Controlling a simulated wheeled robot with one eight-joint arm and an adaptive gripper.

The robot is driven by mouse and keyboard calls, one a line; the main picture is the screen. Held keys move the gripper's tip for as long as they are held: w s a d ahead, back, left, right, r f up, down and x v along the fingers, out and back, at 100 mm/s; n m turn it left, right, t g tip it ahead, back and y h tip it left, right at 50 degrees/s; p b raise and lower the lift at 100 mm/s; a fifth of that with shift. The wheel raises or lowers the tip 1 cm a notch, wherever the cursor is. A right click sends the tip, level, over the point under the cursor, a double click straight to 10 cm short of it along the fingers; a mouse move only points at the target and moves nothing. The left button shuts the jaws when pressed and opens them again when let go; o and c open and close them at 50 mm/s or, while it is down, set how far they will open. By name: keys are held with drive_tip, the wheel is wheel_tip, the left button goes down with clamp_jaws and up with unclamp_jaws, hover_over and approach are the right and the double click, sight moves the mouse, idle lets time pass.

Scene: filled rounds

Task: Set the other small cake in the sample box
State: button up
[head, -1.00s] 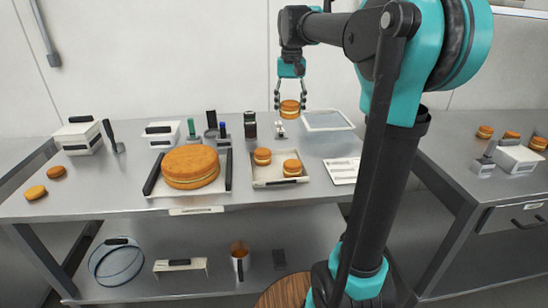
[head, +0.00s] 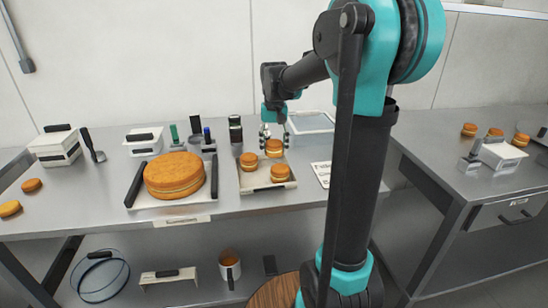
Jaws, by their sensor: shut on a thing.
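My gripper (head: 274,139) is shut on a small round cake (head: 273,148), a golden sandwich with a pale filling. It holds this cake over the back of a shallow pale tray (head: 262,188); I cannot tell whether the cake touches the tray. Two like cakes sit in the tray: one at the left (head: 249,161) and one at the front right (head: 280,173). A clear, pale-rimmed box (head: 310,123) stands behind and to the right of the gripper; its inside looks empty. No label shows which container is the sample box.
A large filled cake (head: 174,176) sits on a board with dark handles left of the tray. A white card (head: 322,174) lies to the right. Dark bottles (head: 235,129) stand behind. More small cakes are on the right bench (head: 495,134) and at the far left (head: 31,185).

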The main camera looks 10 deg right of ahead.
sight(274, 157)
drive_tip(key=shift+f, duration=2.15)
drive_tip(key=o, duration=0.8)
drive_tip(key=shift+f, duration=0.1)
wheel_tip(274, 157, up, 12)
drive_tip(key=shift+r, duration=0.15)
